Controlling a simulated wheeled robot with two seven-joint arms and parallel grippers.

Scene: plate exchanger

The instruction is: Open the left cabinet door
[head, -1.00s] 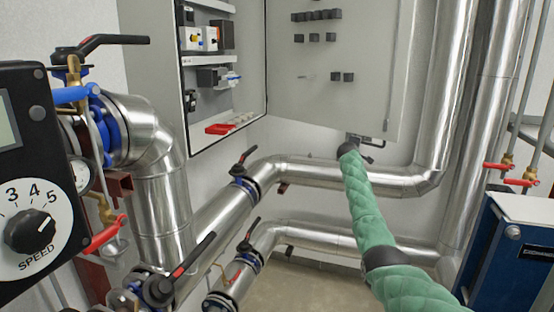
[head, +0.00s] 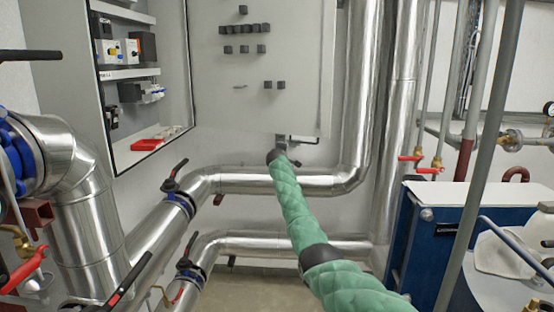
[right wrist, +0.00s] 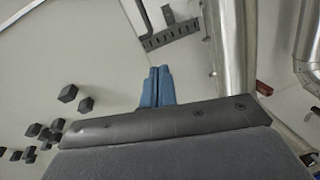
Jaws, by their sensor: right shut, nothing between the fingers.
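A grey wall cabinet (head: 70,100) is at the upper left in the head view, with its interior exposed. Its pale door (head: 300,60), with several black knobs, stands open to the right of the interior. The door also shows in the right wrist view (right wrist: 60,70), with the knobs at left. My right arm, in a green sleeve, reaches up to the door's lower edge. My right gripper (head: 281,146) is there, small and partly hidden. In the right wrist view its blue fingers (right wrist: 157,87) are together and empty, near the door's edge. My left gripper is out of view.
Silver pipes (head: 290,180) run below the door and rise at its right (head: 360,90). Valves with black levers (head: 175,180) are on the pipes at left. A blue unit (head: 440,240) stands at the right. Grey floor shows low in the middle.

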